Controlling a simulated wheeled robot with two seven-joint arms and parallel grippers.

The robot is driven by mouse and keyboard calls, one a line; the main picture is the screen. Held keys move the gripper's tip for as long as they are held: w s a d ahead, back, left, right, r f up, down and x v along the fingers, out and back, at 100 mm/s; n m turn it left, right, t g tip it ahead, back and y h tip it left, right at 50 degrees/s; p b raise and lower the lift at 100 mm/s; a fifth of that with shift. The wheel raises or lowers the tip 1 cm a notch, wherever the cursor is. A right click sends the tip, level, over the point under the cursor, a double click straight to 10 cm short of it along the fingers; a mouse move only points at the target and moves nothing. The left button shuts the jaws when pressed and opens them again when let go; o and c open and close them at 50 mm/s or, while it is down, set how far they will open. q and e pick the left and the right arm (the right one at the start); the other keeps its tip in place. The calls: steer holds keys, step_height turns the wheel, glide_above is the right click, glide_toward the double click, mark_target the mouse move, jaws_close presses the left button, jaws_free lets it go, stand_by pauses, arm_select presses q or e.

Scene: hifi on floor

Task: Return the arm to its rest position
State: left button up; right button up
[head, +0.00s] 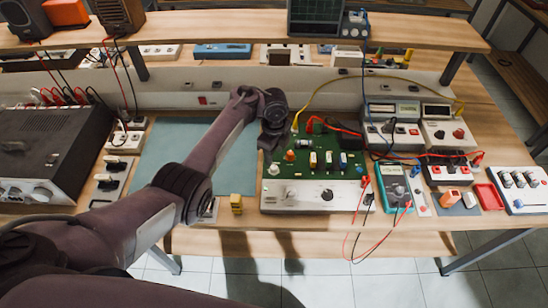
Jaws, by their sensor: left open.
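My left arm reaches in from the lower left, over the front of the workbench (430,232). Its wrist is bent above the teal mat (165,150). My left gripper (270,147) points down at the mat's right side, just left of the green circuit board (345,162). The gripper is open, though its fingertips are small and dark here. I see nothing held in it. The arm covers part of the mat. My right gripper is not in view.
A black amplifier (48,150) stands at the left. A teal multimeter (393,188) with red and black leads is right of the board. Power units (392,128) stand behind. A raised shelf (220,26) spans the back.

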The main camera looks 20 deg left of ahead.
arm_select(q)
steer(key=shift+r, duration=0.4)
steer(key=shift+f, duration=0.1)
